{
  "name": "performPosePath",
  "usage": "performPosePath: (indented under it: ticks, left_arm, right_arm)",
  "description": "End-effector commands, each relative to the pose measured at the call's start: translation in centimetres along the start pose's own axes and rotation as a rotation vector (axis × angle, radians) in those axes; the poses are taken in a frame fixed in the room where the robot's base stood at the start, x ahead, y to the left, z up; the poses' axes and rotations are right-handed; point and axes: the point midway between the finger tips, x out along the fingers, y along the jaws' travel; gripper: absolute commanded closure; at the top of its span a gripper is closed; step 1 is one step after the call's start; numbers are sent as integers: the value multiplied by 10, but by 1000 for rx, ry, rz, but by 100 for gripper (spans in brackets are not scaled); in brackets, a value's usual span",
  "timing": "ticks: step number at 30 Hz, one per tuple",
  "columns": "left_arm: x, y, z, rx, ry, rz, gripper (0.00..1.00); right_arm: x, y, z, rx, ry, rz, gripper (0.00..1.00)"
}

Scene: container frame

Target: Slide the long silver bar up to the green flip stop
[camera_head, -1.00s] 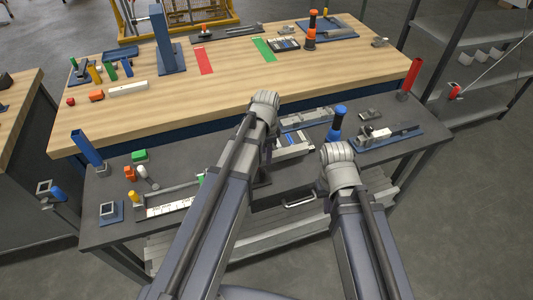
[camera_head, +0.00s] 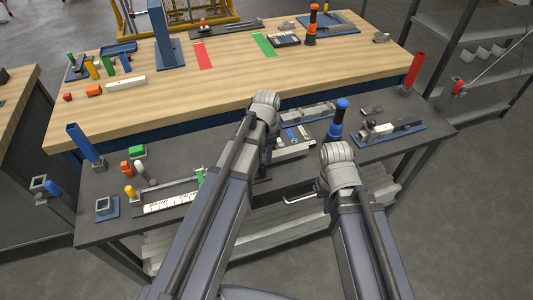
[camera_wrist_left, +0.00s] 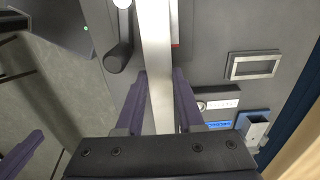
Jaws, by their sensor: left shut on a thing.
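In the left wrist view the long silver bar (camera_wrist_left: 157,60) runs straight up from between the two purple fingers of my left gripper (camera_wrist_left: 159,100), which is shut on it. In the head view my left forearm hides this gripper and the bar. A small green piece (camera_head: 200,177), apparently the green flip stop, shows at the right end of the white ruler (camera_head: 172,203), partly behind that forearm. Whether the bar touches it cannot be seen. My right arm hides its jaws in the head view. A purple finger-like part (camera_wrist_left: 22,152), perhaps of my right gripper, shows at lower left in the wrist view.
A dark round-ended part (camera_wrist_left: 118,57) stands just left of the bar. The dark bench (camera_head: 240,215) also holds a green block (camera_head: 137,151), a blue-topped tool (camera_head: 338,118) and a blue-based fixture (camera_head: 390,134). The wooden table (camera_head: 200,100) lies behind.

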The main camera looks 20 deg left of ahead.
Motion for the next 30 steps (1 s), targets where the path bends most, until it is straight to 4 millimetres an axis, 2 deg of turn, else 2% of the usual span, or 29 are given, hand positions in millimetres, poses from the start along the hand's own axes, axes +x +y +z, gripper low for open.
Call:
performPosePath:
  ticks: [30]
  left_arm:
    - [2,0,7,0,0,0,100]
  right_arm:
    - [2,0,0,0,0,0,100]
